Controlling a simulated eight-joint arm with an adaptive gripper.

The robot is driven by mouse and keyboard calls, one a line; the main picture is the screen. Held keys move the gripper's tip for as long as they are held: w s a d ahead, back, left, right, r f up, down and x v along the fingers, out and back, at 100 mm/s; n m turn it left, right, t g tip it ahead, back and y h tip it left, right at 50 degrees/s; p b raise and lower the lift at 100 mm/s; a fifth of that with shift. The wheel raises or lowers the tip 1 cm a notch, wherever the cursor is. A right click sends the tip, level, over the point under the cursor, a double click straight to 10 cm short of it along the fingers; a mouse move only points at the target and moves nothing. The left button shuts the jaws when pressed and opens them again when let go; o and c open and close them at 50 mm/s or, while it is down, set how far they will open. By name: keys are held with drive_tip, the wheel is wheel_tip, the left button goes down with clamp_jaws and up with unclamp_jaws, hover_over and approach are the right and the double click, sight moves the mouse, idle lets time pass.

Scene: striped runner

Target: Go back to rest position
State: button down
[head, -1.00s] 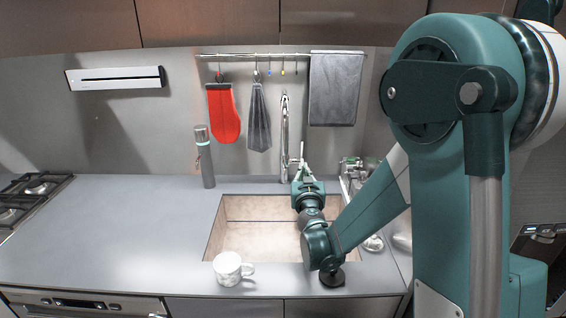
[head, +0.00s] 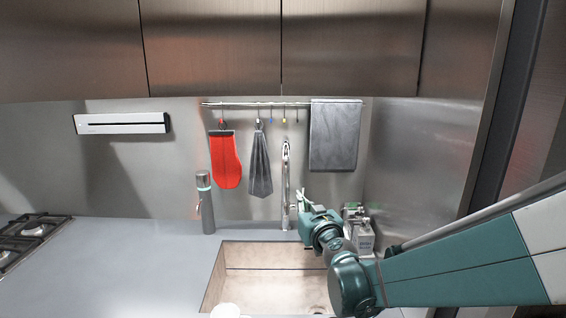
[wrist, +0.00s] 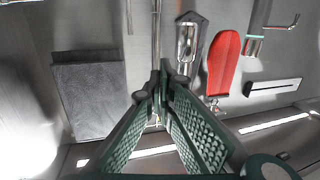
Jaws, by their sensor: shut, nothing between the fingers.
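My gripper (head: 304,199) is in front of the faucet, above the back right part of the sink, in the head view. In the wrist view its two green, textured fingers (wrist: 160,82) meet at their tips, shut with nothing between them. My teal and white arm comes in from the right edge of the head view.
The sink (head: 233,247) lies below my gripper, with the tall faucet (head: 286,180) behind it. A white mug (head: 225,310) shows at the bottom edge. Bottles (head: 358,232) stand right of the gripper. A red mitt (head: 225,160) and grey towel (head: 335,135) hang behind. The left counter (head: 110,262) is clear.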

drive_tip(key=s+d+n+g, duration=0.15)
drive_tip(key=s+g, duration=0.25)
drive_tip(key=s, duration=1.2)
drive_tip(key=s+d+f+m+g+h, duration=0.1)
drive_tip(key=s+d+f+g, duration=0.1)
drive_tip(key=s, duration=0.6)
drive_tip(key=s+d+f+m+g+h, duration=0.1)
drive_tip(key=s+d+f+m+g, duration=0.1)
drive_tip(key=s+d+f, duration=0.3)
drive_tip(key=s+d+f+m+g+h, duration=0.1)
drive_tip(key=s+d+f+g+h, duration=0.1)
drive_tip(key=s+d+f, duration=0.2)
drive_tip(key=s+d, duration=0.3)
drive_tip(key=s, duration=0.5)
drive_tip(key=shift+s+d+f, duration=0.15)
drive_tip(key=shift+s+d, duration=0.1)
